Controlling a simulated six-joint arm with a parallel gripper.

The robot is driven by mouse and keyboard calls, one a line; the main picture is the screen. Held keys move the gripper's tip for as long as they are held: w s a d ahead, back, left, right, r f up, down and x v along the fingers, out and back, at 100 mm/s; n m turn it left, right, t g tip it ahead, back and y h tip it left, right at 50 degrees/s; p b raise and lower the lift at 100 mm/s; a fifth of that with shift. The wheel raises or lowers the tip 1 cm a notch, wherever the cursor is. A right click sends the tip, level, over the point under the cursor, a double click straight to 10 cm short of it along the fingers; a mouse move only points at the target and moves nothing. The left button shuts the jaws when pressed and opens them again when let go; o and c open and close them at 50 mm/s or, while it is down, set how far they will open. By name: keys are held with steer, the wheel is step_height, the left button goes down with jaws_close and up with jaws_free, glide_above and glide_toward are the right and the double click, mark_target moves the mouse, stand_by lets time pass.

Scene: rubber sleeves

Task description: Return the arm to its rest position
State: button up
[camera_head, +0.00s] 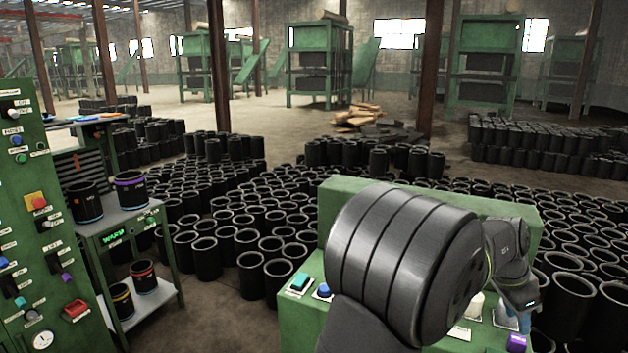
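My arm fills the lower middle of the view, with a large dark ribbed joint in front. Its far wrist part bends down at the right over a green machine (335,205). The gripper's fingers are not clear there, and I cannot tell whether they are open or hold anything. On the grey two-level rack at the left, a black sleeve with an orange band (86,206) and one with a purple band (130,192) stand on top. A yellow-banded sleeve (121,302) and a red-banded sleeve (144,277) stand on the lower shelf (160,303).
A green control panel (22,230) with buttons and a gauge stands at the left edge. Many black sleeves (250,268) cover the floor behind the machine and to the right. Bare floor (215,320) lies between the rack and the machine. Steel posts and green frames stand farther back.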

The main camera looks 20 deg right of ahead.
steer(key=shift+s+d+r+m+g+y, duration=0.15)
steer(key=shift+s+m+g+y, duration=0.25)
steer(key=shift+s+m, duration=0.95)
steer(key=shift+s+d+r+m+g+y, duration=0.15)
steer(key=shift+s+m+g, duration=0.35)
steer(key=shift+s+m, duration=0.8)
steer(key=shift+w+a, duration=0.1)
steer(key=shift+w, duration=0.25)
steer(key=w+n+t+h, duration=0.1)
steer(key=w+n+t, duration=0.2)
steer(key=w+n, duration=0.5)
steer(key=shift+w+a+f+n+t, duration=0.15)
steer(key=shift+a+f+n+t, duration=0.25)
steer(key=shift+n, duration=0.45)
steer(key=shift+r+h, duration=0.15)
steer(key=shift+h, duration=0.1)
